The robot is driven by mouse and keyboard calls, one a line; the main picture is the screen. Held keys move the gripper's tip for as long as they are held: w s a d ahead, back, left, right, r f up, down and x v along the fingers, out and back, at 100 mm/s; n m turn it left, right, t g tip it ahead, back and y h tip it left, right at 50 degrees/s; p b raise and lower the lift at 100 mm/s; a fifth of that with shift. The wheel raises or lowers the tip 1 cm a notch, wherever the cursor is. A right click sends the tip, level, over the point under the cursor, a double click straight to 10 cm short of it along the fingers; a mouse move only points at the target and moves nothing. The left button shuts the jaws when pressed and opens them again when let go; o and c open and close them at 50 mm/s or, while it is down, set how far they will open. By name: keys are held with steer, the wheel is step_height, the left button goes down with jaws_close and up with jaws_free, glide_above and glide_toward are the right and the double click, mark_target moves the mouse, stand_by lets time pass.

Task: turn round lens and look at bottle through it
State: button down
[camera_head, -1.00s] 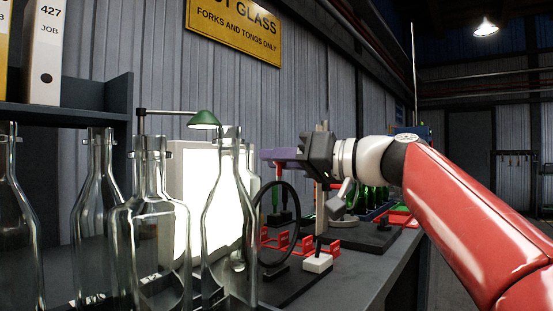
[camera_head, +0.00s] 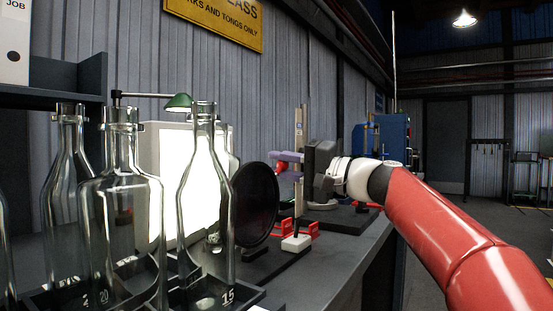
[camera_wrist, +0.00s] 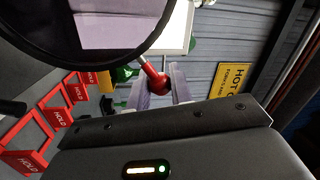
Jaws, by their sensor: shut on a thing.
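The round lens (camera_head: 256,205) stands on the bench in a dark ring, and its disc looks nearly black in the head view. In the wrist view the lens ring (camera_wrist: 48,48) fills the upper left, with a pale purplish patch seen through it. A short rod joins it to a red ball knob (camera_wrist: 156,82). My gripper (camera_head: 284,162) is shut on this knob with its purple fingers, just right of the lens. The clear glass bottle (camera_head: 207,190) stands upright left of the lens, before a lit white panel (camera_head: 168,190). It overlaps the lens's left edge slightly.
More clear bottles (camera_head: 120,215) stand at the left in dark trays. Red HOLD racks (camera_wrist: 30,143) line the bench in the wrist view. A white block (camera_head: 296,243) sits near the bench edge. Open floor lies to the right.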

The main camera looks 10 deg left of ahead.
steer(key=shift+w+d+f+m+t+b, duration=0.15)
steer(key=shift+w+f+m+b, duration=0.1)
steer(key=shift+f+m, duration=0.45)
steer(key=shift+w+d+f+m+t+b, duration=0.1)
steer(key=shift+w+f+m+t+b, duration=0.15)
steer(key=shift+f+m, duration=0.45)
steer(key=shift+w+d+f+m+t+b, duration=0.15)
steer(key=shift+w+f+m, duration=0.2)
steer(key=shift+m, duration=0.55)
steer(key=shift+a+f, duration=0.1)
steer(key=c, duration=1.3)
jaws_free()
steer(key=shift+s, duration=0.1)
